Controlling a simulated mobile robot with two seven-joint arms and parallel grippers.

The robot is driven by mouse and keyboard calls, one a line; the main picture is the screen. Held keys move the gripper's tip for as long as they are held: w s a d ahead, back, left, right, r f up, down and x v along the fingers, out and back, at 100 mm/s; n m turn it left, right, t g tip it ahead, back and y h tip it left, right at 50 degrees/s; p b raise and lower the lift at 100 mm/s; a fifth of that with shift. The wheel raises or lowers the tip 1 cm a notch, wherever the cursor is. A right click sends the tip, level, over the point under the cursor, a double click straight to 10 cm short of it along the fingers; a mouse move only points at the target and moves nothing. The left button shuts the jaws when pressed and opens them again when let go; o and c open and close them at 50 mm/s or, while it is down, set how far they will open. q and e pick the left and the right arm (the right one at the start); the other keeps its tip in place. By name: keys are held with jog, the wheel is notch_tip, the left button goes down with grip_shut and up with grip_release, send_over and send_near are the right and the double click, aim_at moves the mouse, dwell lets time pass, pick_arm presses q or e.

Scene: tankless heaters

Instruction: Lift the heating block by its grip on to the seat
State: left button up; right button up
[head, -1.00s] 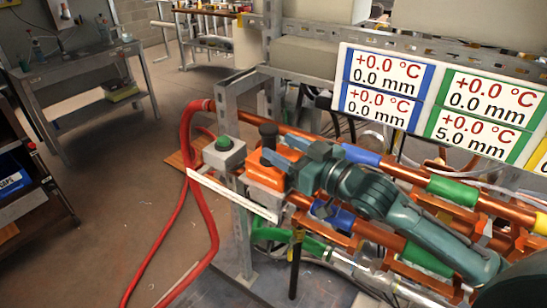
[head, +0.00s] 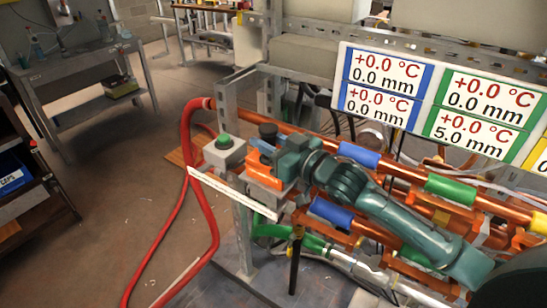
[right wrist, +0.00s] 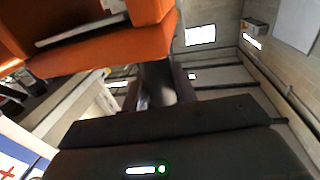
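The orange heating block (head: 262,165) is at the left end of the pipe rack, beside the green-button box. A dark upright knob (head: 268,131), perhaps its grip, rises at its top. My right gripper (head: 280,158) comes in from the right and covers part of the block and the base of the knob. Whether its fingers are around the grip, and how wide they stand, is hidden. In the right wrist view, an orange body (right wrist: 100,50) fills the upper left, above a dark bar. I cannot single out the seat. My left gripper is not in view.
A grey box with a green button (head: 223,147) stands just left of the block. Copper pipes with blue and green sleeves (head: 450,189) run to the right. A display panel (head: 436,98) hangs behind. A red hose (head: 187,150) drops to the floor at left.

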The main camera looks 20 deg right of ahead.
grip_shut()
dwell(0.8)
jog(key=shift+r, duration=0.1)
